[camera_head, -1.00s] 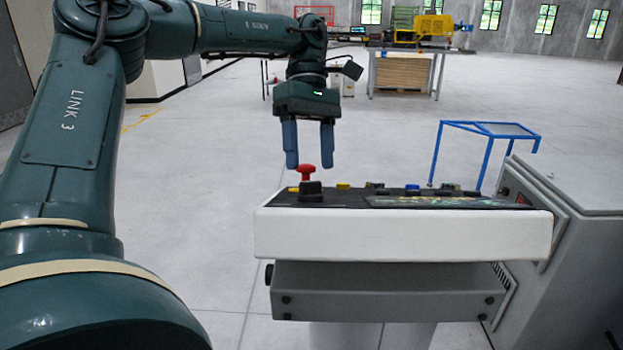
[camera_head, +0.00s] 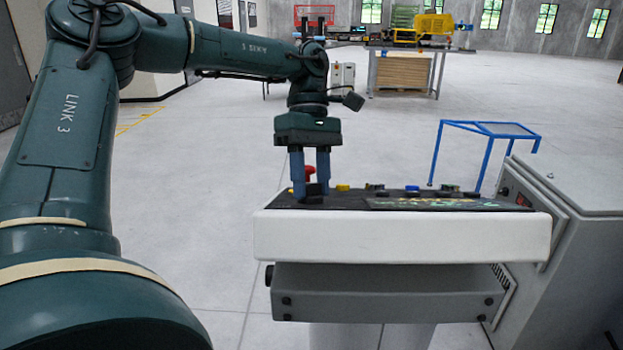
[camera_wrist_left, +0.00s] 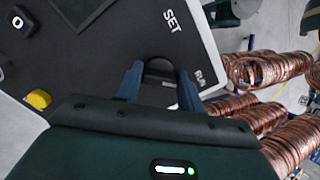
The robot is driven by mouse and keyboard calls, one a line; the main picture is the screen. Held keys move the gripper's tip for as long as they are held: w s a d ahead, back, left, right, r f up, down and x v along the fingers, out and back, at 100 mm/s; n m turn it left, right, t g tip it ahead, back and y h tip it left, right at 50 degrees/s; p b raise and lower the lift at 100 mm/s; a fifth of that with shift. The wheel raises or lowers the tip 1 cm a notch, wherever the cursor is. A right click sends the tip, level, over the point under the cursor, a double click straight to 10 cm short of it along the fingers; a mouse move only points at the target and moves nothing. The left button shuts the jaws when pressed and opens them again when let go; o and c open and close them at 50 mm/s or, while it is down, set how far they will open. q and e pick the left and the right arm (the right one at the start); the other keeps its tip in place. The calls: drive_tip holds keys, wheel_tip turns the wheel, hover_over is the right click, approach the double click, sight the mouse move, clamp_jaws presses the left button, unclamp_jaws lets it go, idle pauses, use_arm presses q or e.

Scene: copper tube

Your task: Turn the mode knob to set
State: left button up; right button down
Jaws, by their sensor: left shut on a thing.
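The control panel (camera_head: 400,235) stands in front of me, with a white front edge and a dark top. My left gripper (camera_head: 310,192) is down at the left end of the panel top, fingers shut on the black mode knob (camera_head: 314,189). In the left wrist view the blue fingers sit on either side of the dark round knob (camera_wrist_left: 159,67), partly hidden by the gripper. The white word SET (camera_wrist_left: 172,22) is printed on the panel beyond the knob. My right gripper is not in view.
A red button (camera_head: 309,171) stands just behind the fingers. A yellow button (camera_head: 343,187) and several other controls lie to the right. A grey cabinet (camera_head: 585,240) stands right of the panel. Copper coils (camera_wrist_left: 255,68) show in the left wrist view.

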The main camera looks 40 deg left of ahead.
use_arm(q)
drive_tip(key=c, duration=0.4)
drive_tip(key=shift+o, duration=0.2)
drive_tip(key=shift+n, duration=0.4)
drive_tip(key=n, duration=0.3)
drive_tip(key=shift+b, duration=0.3)
drive_tip(key=n, duration=0.4)
drive_tip(key=shift+n+t, duration=0.3)
drive_tip(key=shift+t, duration=0.1)
drive_tip(key=n, duration=0.5)
drive_tip(key=shift+y, duration=0.4)
drive_tip(key=shift+a+n, duration=0.1)
drive_tip(key=shift+n, duration=2.1)
